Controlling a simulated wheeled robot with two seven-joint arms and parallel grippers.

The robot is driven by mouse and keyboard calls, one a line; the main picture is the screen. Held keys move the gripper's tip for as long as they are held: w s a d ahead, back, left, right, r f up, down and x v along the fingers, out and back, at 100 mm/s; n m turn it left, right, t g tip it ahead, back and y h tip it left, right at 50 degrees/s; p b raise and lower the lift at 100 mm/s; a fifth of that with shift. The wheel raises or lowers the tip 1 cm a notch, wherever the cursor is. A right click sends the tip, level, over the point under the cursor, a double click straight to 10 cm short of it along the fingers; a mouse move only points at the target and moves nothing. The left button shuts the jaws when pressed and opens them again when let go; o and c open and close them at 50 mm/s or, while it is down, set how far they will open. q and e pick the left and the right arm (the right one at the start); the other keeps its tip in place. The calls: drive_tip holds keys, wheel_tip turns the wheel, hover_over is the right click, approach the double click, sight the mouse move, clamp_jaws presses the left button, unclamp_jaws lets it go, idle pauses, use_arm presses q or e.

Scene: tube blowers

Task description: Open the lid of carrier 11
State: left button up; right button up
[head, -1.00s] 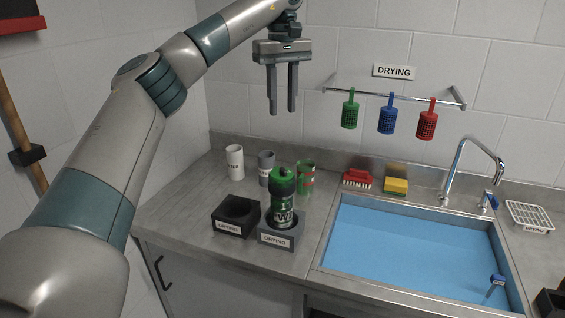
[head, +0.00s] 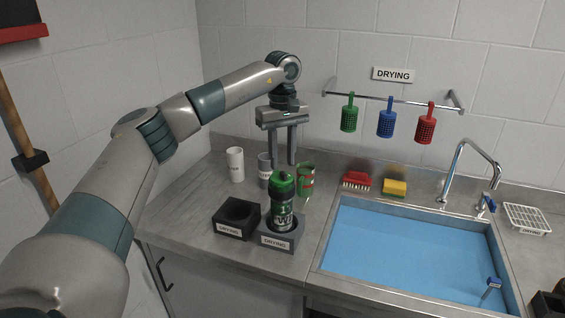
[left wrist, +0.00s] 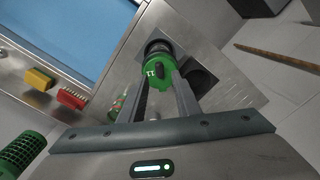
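The carrier (head: 282,208) is a green and black cylinder standing upright in a grey holder (head: 279,242) marked DRYING. Its green lid (head: 281,183) is on top. In the left wrist view the green end (left wrist: 158,75) carries a mark that looks like 11. In the left wrist view the fingers (left wrist: 163,88) flank the line to the carrier. My right gripper is not in view.
An empty black DRYING holder (head: 236,219) stands left of the carrier. A white cup (head: 235,165), a grey cup (head: 265,172) and a green-and-red cup (head: 306,180) stand close behind. The blue sink (head: 410,245) is on the right. A red brush (head: 356,180) and yellow sponge (head: 395,187) lie behind it.

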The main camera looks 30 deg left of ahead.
sight(283, 172)
use_arm(q)
drive_tip(key=shift+f+p, duration=0.35)
drive_tip(key=shift+f, duration=1.25)
drive_tip(key=shift+c, duration=0.6)
clamp_jaws()
